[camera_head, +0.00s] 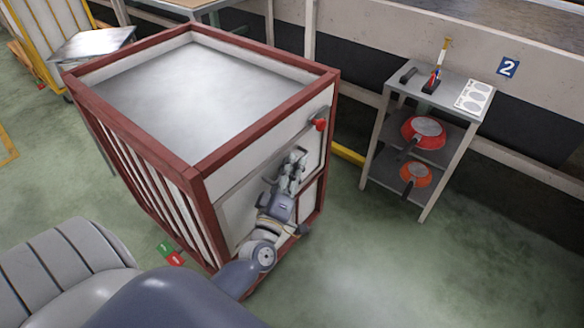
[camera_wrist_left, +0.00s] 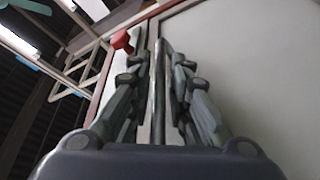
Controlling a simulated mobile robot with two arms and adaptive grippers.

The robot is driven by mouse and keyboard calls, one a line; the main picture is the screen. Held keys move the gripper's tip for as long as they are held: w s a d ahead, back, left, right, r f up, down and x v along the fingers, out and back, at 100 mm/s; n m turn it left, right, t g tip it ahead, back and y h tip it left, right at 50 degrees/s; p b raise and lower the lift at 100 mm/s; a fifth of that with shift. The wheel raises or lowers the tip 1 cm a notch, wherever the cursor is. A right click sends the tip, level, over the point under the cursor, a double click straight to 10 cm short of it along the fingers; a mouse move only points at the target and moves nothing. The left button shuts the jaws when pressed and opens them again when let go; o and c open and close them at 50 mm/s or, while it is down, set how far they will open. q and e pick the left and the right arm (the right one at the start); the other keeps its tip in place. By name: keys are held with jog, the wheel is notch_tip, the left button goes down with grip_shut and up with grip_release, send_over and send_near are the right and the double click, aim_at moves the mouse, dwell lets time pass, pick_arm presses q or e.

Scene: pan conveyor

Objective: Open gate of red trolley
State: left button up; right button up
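The red trolley (camera_head: 187,173) stands at the left centre in the head view, a red frame with pale panels. A red knob (camera_head: 320,124) sits at the upper right of its front face; it also shows in the left wrist view (camera_wrist_left: 121,40). My left gripper (camera_head: 296,155) is up against the front face, below the knob. In the left wrist view a vertical metal rod (camera_wrist_left: 158,85) runs between the two fingers of my left gripper (camera_wrist_left: 160,75). A gap shows on both sides of the rod. My right gripper is not seen.
A grey shelf stand (camera_head: 450,92) stands to the right, with red pans (camera_head: 423,132) on its middle shelf and below. A green and red box (camera_head: 171,253) is at the trolley's lower left. Green floor (camera_head: 400,270) is clear at the front right.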

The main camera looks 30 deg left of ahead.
pick_arm(q)
grip_shut()
